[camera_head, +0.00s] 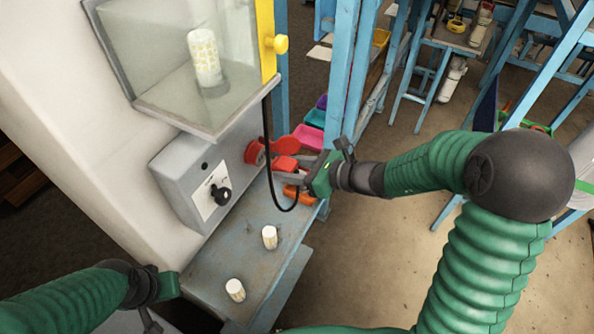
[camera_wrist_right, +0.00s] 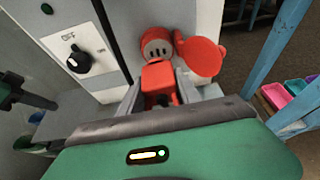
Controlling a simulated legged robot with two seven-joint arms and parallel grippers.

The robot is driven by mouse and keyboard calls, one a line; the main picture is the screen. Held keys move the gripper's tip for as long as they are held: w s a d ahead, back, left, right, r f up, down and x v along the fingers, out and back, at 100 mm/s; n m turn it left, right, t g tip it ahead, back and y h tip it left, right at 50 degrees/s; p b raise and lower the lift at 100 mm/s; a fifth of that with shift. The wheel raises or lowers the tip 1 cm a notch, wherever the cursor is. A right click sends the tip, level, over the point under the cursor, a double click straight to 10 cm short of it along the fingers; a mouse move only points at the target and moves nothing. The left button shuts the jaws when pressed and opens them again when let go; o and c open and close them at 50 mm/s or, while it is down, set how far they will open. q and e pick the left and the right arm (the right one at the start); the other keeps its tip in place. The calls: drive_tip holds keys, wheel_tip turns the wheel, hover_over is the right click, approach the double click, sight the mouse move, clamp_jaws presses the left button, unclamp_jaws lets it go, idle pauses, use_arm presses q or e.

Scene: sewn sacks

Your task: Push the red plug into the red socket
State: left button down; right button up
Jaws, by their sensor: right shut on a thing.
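The red plug (camera_wrist_right: 158,80) is held between the fingers of my right gripper (camera_wrist_right: 160,98), its front facing the red socket (camera_wrist_right: 157,46). The socket's round slotted face shows just beyond the plug, with its round red lid (camera_wrist_right: 200,57) swung open to the right. Whether the plug touches the socket cannot be told. In the head view the right gripper (camera_head: 298,172) holds the plug (camera_head: 286,164) right beside the socket (camera_head: 255,153) on the grey box's side. My left gripper (camera_head: 165,286) is low at the left, away from both; its fingers do not show clearly.
The grey control box (camera_head: 188,174) carries a black knob (camera_head: 221,195). A black cable (camera_head: 267,150) hangs in a loop by the right gripper. Two white spools (camera_head: 269,237) (camera_head: 235,290) stand on the metal ledge (camera_head: 213,264). A blue post (camera_head: 345,70) stands behind the gripper.

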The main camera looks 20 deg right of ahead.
sight(278, 161)
drive_tip(key=shift+w+a+f, duration=0.1)
drive_tip(key=shift+w+a, duration=0.25)
drive_tip(key=shift+w, duration=0.25)
drive_tip(key=shift+w+a, duration=0.35)
drive_tip(key=shift+w, duration=0.25)
drive_tip(key=shift+a, duration=0.35)
drive_tip(key=shift+d, duration=0.15)
drive_tip(key=shift+r, duration=0.2)
idle(0.8)
drive_tip(key=shift+w+a+b, duration=0.35)
drive_tip(key=o, duration=1.4)
drive_tip(key=shift+c, duration=0.2)
